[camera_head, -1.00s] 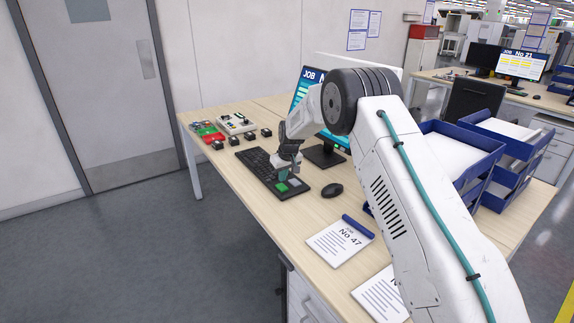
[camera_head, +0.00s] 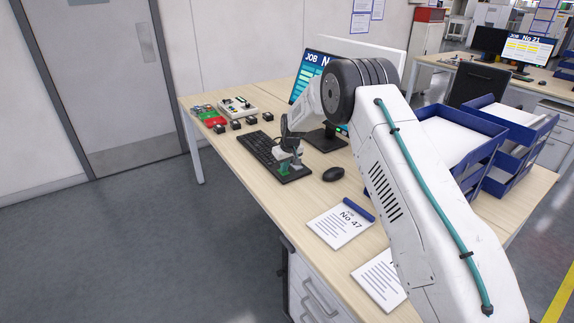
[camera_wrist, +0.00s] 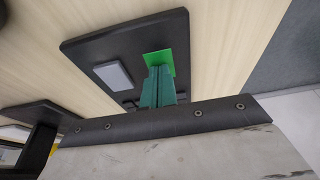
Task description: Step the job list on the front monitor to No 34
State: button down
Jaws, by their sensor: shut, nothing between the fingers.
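The front monitor (camera_head: 300,90) stands on the desk; its blue screen shows "JOB N", and my arm hides the number. A black keyboard (camera_head: 256,145) lies before it, with a pad at its near end. In the wrist view the pad (camera_wrist: 125,48) carries a green key (camera_wrist: 155,57) and a grey key (camera_wrist: 113,75). My gripper (camera_wrist: 158,78) is shut and empty, with teal fingertips over the near part of the green key. I cannot tell if they touch it. In the head view my gripper (camera_head: 284,168) hides the green key.
A black mouse (camera_head: 333,174) and a sheet marked No 47 (camera_head: 340,224) lie near the keyboard. Blue paper trays (camera_head: 470,165) stand at right. Small black blocks (camera_head: 236,125) and a red tray (camera_head: 207,115) sit at the far left. A rear monitor (camera_head: 527,50) reads No 21.

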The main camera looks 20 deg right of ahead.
jog(key=shift+s+f, duration=0.3)
jog(key=shift+f, duration=0.3)
jog(key=shift+r, duration=0.1)
jog(key=shift+w+r, duration=0.1)
jog(key=shift+r, duration=0.2)
notch_tip(320, 180, up, 6)
jog(key=shift+d+f, duration=0.1)
jog(key=shift+f, duration=0.1)
jog(key=v, duration=0.8)
jog(key=shift+r, duration=0.3)
